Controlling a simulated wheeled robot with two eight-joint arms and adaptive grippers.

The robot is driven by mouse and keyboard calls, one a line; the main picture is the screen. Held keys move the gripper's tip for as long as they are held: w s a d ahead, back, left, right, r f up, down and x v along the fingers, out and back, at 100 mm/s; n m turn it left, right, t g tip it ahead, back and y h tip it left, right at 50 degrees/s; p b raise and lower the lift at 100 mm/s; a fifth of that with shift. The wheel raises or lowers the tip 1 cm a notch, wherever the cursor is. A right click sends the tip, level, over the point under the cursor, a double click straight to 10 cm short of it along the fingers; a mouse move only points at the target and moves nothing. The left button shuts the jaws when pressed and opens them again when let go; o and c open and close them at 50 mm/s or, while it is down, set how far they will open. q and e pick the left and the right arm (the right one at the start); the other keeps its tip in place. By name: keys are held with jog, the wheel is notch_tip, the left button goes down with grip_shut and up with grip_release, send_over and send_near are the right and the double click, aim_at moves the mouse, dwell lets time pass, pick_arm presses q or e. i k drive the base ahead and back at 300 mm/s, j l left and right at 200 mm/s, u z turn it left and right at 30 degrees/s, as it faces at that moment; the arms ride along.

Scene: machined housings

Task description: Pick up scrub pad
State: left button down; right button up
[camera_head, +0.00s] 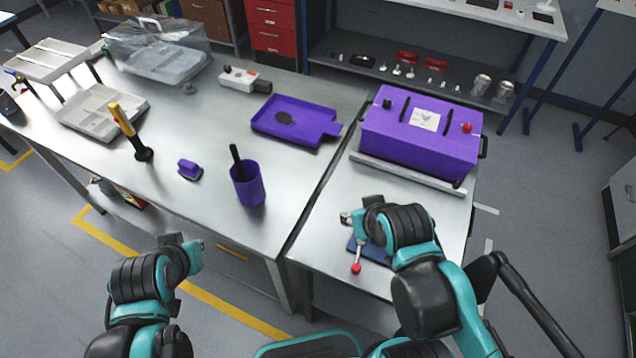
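A small purple block with a raised grip (190,169) lies on the left metal table and looks like the scrub pad. A flat dark blue piece (376,252) lies on the right table, partly hidden under my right arm; I cannot tell what it is. My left gripper (192,246) is low in front of the left table's front edge, apart from the purple block. My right gripper (350,219) is over the right table, near the blue piece. I cannot tell whether either gripper is open or shut, and I see nothing held.
A purple cup (248,188) with a dark handle inside stands right of the block. A yellow-handled tool (126,128) stands behind it. A purple tray (296,112) and a purple box (419,137) are farther back. A red-knobbed stick (357,266) is by the blue piece.

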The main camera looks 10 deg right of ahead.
aim_at(189, 169)
jog(key=k+l+z, duration=0.2)
jog(key=k, duration=0.45)
jog(key=j+z, duration=0.15)
jog(key=z, duration=0.3)
jog(key=j+z, duration=0.15)
jog(key=z, duration=0.35)
jog(key=j+z, duration=0.15)
jog(key=z, duration=0.3)
jog(key=j+z, duration=0.15)
jog(key=z, duration=0.3)
jog(key=k+j, duration=0.1)
jog(key=j, duration=0.35)
jog(key=k+j, duration=0.1)
jog(key=j, duration=0.4)
jog(key=k+j, duration=0.1)
jog(key=j, duration=0.35)
jog(key=k+j, duration=0.1)
jog(key=j, duration=0.8)
jog(key=k+j, duration=0.15)
jog(key=j, duration=0.35)
jog(key=k+j, duration=0.1)
jog(key=j, duration=0.35)
